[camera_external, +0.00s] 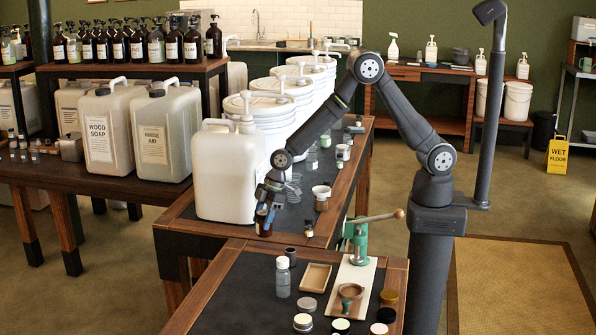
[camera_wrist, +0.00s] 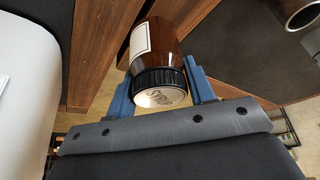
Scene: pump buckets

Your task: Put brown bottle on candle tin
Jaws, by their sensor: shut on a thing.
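In the external view the bottle (camera_external: 263,229) hangs below my gripper (camera_external: 265,212), beside the large white jug and near the end of the back bench. A flat silver tin (camera_external: 307,304) on the front table may be the candle tin. It stands apart from the bottle, to the lower right.
The large white jug (camera_external: 223,175) stands close to the left of my gripper. A grey cup (camera_external: 290,253), a clear-grey bottle (camera_external: 283,280), a wooden tray (camera_external: 315,278), a green press (camera_external: 359,243) and several small jars stand on the front table. Its left part is bare.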

